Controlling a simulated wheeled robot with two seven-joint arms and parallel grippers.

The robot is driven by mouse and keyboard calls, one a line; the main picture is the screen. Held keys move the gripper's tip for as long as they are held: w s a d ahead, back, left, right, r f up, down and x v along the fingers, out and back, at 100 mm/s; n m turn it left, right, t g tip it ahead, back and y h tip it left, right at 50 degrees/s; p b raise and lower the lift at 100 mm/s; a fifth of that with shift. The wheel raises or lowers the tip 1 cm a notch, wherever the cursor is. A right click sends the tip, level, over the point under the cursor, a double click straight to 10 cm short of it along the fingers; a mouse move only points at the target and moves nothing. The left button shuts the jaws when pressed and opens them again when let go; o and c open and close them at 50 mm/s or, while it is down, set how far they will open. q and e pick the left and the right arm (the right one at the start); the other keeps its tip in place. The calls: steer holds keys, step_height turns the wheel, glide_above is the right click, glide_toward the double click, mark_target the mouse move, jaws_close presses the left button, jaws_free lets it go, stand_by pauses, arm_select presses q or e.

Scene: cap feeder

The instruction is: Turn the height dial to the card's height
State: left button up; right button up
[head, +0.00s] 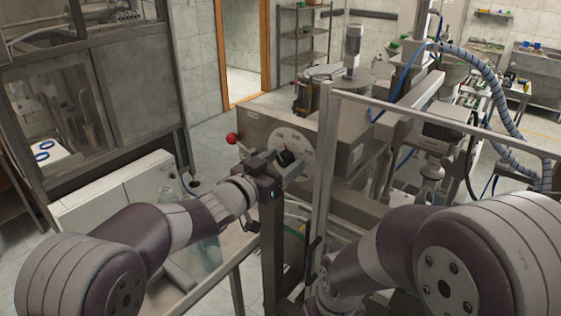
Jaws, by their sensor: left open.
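The height dial is a pale round plate (299,139) with marks, on the front of the grey machine box. A dark knob (286,157) sits at its middle. My left gripper (284,165) is open at the dial, its dark jaws around or just in front of the knob; I cannot tell whether they touch it. The gripper hides the lower left of the dial. The dial's marks are too small to read. A small pale label (357,154) is on the side of the box; I cannot tell whether it is the card. My right gripper does not show.
A red ball handle (231,138) sticks out left of the dial. A grey metal frame post (324,160) stands close to the right of the dial. A white cabinet (120,190) stands at the left. Blue hoses (500,110) hang at the right.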

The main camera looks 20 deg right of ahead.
arm_select(q)
steer(key=shift+w, duration=0.1)
steer(key=c, duration=0.9)
steer(key=shift+c, duration=0.7)
steer(key=shift+f+m+b, duration=0.1)
steer(key=shift+m+b, duration=0.4)
steer(key=shift+b, duration=0.3)
steer(key=m+b, duration=0.8)
steer(key=m, duration=0.1)
steer(key=shift+m, duration=0.3)
steer(key=m+b, duration=0.3)
steer(key=m, duration=0.1)
steer(key=shift+m, duration=0.3)
steer(key=m+b, duration=0.2)
steer(key=m, duration=0.2)
steer(key=m+b, duration=0.3)
steer(key=m, duration=0.3)
steer(key=m+b, duration=0.2)
steer(key=m, duration=0.3)
steer(key=m+b, duration=0.1)
steer(key=m, duration=0.3)
steer(key=shift+b, duration=0.4)
steer(key=shift+m, duration=0.4)
